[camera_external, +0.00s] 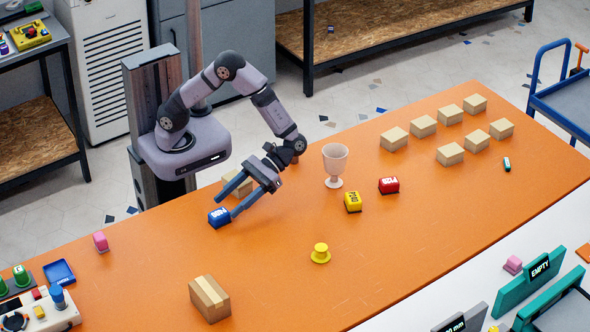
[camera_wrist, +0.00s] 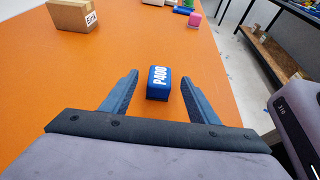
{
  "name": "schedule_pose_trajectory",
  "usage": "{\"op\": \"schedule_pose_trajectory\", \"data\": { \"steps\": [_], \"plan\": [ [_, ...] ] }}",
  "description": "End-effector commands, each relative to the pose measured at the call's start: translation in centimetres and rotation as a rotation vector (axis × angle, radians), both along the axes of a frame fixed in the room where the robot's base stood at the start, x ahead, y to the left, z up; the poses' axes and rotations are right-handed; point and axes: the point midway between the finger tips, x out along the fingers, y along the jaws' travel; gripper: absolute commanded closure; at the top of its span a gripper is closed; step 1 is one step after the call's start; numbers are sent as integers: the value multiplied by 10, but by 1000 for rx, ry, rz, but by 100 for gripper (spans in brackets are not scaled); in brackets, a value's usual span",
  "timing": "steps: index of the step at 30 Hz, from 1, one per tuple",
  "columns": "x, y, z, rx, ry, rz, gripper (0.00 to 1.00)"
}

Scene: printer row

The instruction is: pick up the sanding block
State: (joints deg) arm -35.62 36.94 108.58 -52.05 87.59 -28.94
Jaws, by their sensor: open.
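A blue sanding block (camera_external: 219,217) with a white label lies on the orange table, just off my fingertips. In the wrist view this block (camera_wrist: 158,83) reads P400 and shows between the two fingers, nearer the right one. My gripper (camera_external: 229,203) is open and empty, low over the table and pointing at the block. I cannot tell whether a finger touches it. A yellow block (camera_external: 353,202) and a red block (camera_external: 389,185), both with similar lettering, lie to the right.
A beige goblet (camera_external: 335,165) stands right of my gripper. A small carton (camera_external: 237,187) is partly hidden behind it. A yellow knobbed piece (camera_external: 320,253) and a larger carton (camera_external: 209,298) lie towards the front. Several small cartons fill the right end. The table's left-middle is mostly clear.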

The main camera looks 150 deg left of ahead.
Motion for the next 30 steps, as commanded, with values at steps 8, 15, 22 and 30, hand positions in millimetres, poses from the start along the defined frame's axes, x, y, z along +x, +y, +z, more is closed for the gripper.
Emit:
{"op": "schedule_pose_trajectory", "data": {
  "steps": [8, 15, 22, 30],
  "plan": [
    [0, -17, -9, -2, 4, -4, 45],
    [2, -41, -21, -1, 0, -3, 45],
    [3, -46, -24, 1, -1, 0, 45],
    [2, -46, -24, 0, -1, -1, 84]
  ]
}}
